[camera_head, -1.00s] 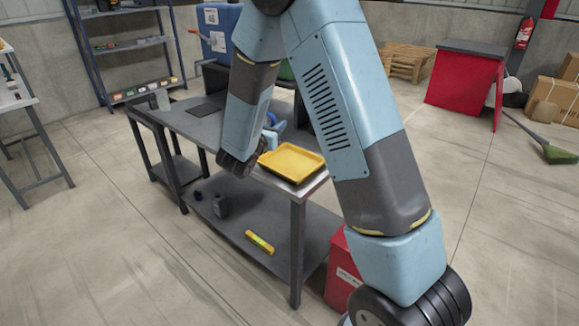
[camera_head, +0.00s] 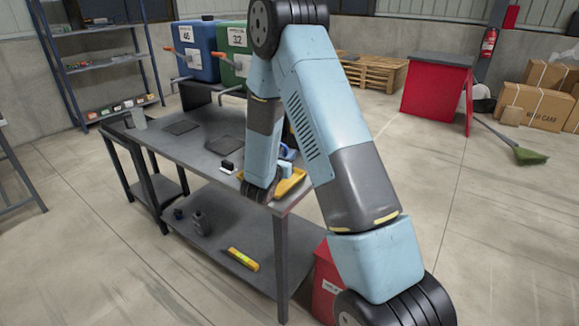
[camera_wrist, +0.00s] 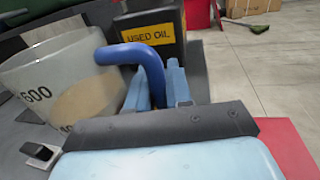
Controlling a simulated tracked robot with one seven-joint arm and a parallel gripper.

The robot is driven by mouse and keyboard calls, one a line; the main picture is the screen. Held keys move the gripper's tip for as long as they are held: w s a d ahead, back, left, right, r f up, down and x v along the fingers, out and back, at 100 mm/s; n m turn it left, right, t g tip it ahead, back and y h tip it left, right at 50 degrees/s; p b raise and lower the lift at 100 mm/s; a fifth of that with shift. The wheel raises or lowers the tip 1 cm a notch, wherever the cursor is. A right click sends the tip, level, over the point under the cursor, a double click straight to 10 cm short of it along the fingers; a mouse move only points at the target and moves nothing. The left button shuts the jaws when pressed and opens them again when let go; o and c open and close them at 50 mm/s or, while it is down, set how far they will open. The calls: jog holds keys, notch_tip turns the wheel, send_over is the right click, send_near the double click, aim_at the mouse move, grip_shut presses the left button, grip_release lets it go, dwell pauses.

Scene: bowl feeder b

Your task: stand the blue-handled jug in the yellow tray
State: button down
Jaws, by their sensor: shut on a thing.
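The jug (camera_wrist: 55,85) is pale and see-through, with printed marks, a beige content and a blue handle (camera_wrist: 148,58). My gripper (camera_wrist: 165,90) is shut on the handle, with its light-blue fingers around it, in the wrist view. In the head view, only a bit of blue handle (camera_head: 287,152) shows beside my forearm; the jug body is hidden. The yellow tray (camera_head: 292,184) lies at the bench's near right corner. My forearm and wrist cover its left part. The tray does not show in the wrist view, and I cannot tell the jug's height over it.
The grey bench (camera_head: 185,150) has dark mats and a small black-and-white block (camera_head: 227,167) left of my wrist. Blue (camera_head: 197,50) and green (camera_head: 234,50) tanks stand behind. A black "USED OIL" container (camera_wrist: 150,25) stands beyond the jug. A yellow level (camera_head: 243,259) lies on the lower shelf.

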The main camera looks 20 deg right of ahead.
jog(key=shift+w+d+f, duration=0.1)
jog(key=shift+d+f, duration=0.1)
jog(key=shift+f, duration=0.55)
jog(key=shift+s+d+f, duration=0.1)
jog(key=shift+d+f, duration=0.1)
jog(key=shift+f, duration=0.5)
jog(key=shift+w+d+f, duration=0.1)
jog(key=shift+d+f, duration=0.1)
jog(key=shift+f, duration=0.55)
jog(key=shift+f, duration=0.1)
jog(key=c, duration=1)
grip_release()
jog(key=shift+c, duration=0.2)
